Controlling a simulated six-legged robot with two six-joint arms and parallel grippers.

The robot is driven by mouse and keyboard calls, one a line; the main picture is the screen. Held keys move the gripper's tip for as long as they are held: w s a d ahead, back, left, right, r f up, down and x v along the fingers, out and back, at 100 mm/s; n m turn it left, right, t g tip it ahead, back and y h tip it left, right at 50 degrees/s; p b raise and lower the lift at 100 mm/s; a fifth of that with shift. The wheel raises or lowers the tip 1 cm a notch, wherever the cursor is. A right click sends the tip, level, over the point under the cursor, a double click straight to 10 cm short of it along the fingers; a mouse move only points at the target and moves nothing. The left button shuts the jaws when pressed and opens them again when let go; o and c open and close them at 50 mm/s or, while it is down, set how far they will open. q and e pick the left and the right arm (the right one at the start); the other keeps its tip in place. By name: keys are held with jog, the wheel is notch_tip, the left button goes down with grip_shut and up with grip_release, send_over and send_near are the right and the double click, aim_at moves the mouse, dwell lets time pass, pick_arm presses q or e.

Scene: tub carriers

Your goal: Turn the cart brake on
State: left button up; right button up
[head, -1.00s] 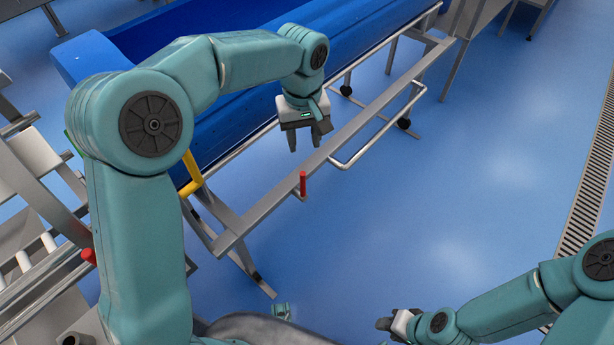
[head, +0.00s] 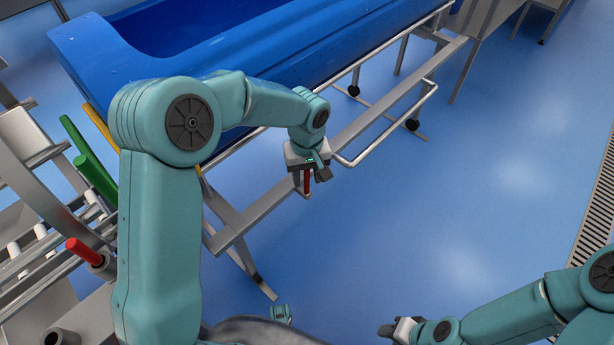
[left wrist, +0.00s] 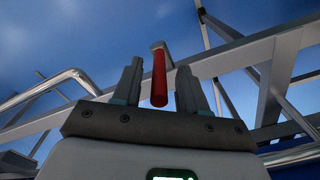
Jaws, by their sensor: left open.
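The cart is a blue tub (head: 230,70) on a grey metal frame (head: 245,212). Its small red brake lever (head: 307,183) stands on the frame's near rail. My left gripper (head: 309,174) is at the lever, partly covering it in the head view. In the left wrist view the red lever (left wrist: 159,80) is between the two open fingers of my left gripper (left wrist: 157,88), with a gap on both sides. My right gripper (head: 393,329) is low at the bottom right, away from the cart; I cannot tell its opening.
A silver handle bar (head: 385,140) sticks out from the rail right of the lever. At left stand a metal structure with another red lever (head: 84,252) and a green bar (head: 95,178). Blue floor (head: 440,220) is free to the right.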

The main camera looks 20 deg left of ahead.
pick_arm(q)
jog(key=shift+f, duration=0.15)
